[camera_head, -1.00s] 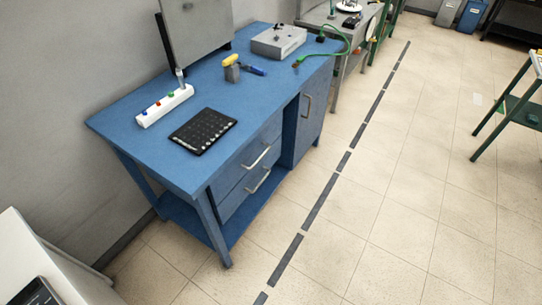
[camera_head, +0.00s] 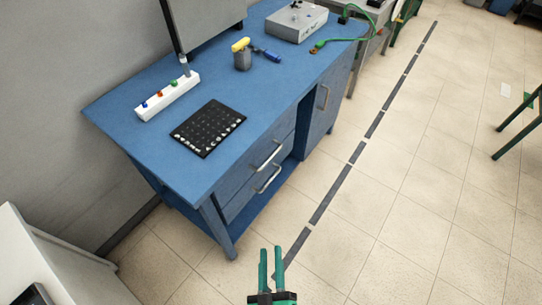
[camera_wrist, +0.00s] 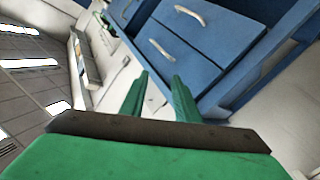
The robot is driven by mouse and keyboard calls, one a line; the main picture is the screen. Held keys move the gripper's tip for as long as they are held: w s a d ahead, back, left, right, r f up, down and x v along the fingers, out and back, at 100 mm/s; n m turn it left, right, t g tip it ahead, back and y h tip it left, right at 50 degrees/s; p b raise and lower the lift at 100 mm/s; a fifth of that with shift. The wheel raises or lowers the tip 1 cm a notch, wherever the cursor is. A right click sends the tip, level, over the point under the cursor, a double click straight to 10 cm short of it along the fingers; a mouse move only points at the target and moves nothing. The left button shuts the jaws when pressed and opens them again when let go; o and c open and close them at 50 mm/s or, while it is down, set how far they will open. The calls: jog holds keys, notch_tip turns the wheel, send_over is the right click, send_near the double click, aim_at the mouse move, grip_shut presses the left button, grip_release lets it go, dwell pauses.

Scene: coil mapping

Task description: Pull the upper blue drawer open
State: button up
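The upper blue drawer (camera_head: 243,166) is in the front of the blue workbench (camera_head: 150,98), flush with it and shut. Its silver bar handle (camera_head: 265,155) is slanted in the head view. The lower drawer (camera_head: 245,195) is also shut, with a similar handle (camera_head: 269,179). My gripper (camera_head: 271,250) has green fingers, apart and empty, over the floor in front of the bench, clear of both handles. In the wrist view my gripper (camera_wrist: 161,76) also shows parted fingers. Two drawer handles appear beyond it; I cannot tell for sure which is the upper one.
A cupboard door (camera_head: 325,100) is right of the drawers. The floor (camera_head: 410,200) in front is clear.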

jog(key=w+f+n+t+y, duration=0.1)
jog(key=w+f+n, duration=0.15)
jog(key=w, duration=0.45)
jog(key=w+f+n, duration=0.1)
jog(key=w+n, duration=0.3)
jog(key=w, duration=0.2)
jog(key=n+t+y, duration=0.1)
jog(key=n, duration=0.4)
send_near(271, 156)
jog(key=shift+y, duration=0.3)
jog(key=x, duration=1)
jog(key=shift+d+f, duration=0.1)
jog(key=shift+f, duration=0.3)
grip_shut()
